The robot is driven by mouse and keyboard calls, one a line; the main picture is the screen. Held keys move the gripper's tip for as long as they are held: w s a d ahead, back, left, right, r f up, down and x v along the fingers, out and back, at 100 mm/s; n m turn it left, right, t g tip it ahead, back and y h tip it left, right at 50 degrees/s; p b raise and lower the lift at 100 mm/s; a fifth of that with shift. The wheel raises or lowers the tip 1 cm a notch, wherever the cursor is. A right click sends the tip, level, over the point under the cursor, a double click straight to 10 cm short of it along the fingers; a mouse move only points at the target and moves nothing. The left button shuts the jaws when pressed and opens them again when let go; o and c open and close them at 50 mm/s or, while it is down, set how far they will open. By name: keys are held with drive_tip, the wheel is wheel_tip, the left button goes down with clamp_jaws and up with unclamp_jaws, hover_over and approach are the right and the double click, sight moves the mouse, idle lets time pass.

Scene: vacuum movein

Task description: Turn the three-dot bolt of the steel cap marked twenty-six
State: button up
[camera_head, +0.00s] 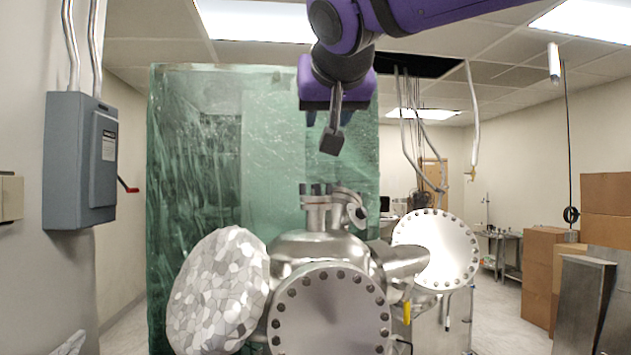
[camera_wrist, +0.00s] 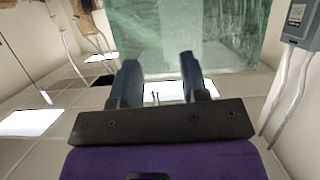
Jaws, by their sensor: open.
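My gripper (camera_head: 333,141) hangs above the steel vessel (camera_head: 320,247) in the head view, clear of it and side-on. In the wrist view, the two fingers of my gripper (camera_wrist: 158,74) stand apart with nothing between them. The vessel carries a large round steel cap (camera_head: 331,312) at the front, ringed with dark bolts. A second bolted cap (camera_head: 435,248) faces out at the right. Small upright flanges with dark bolts (camera_head: 318,190) stand on top. No number twenty-six and no bolt dots are legible, so I cannot tell which cap is the marked one.
A faceted, stone-patterned disc (camera_head: 218,290) covers the vessel's left side. A tall green translucent panel (camera_head: 195,190) stands behind. A grey electrical box (camera_head: 80,160) hangs on the left wall. Cardboard boxes (camera_head: 545,262) stand at the right. The air around my gripper is free.

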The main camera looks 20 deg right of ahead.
drive_tip(key=m+h, duration=0.2)
approach(318, 189)
wheel_tip(318, 189, up, 4)
drive_tip(key=s+a, duration=0.1)
drive_tip(key=s, duration=0.1)
drive_tip(key=f+x, duration=0.1)
drive_tip(key=x, duration=1.1)
drive_tip(key=shift+s+f+m+g, duration=0.25)
drive_tip(key=shift+f+m+g, duration=0.05)
drive_tip(key=shift+g, duration=0.1)
drive_tip(key=shift+c, duration=0.2)
clamp_jaws()
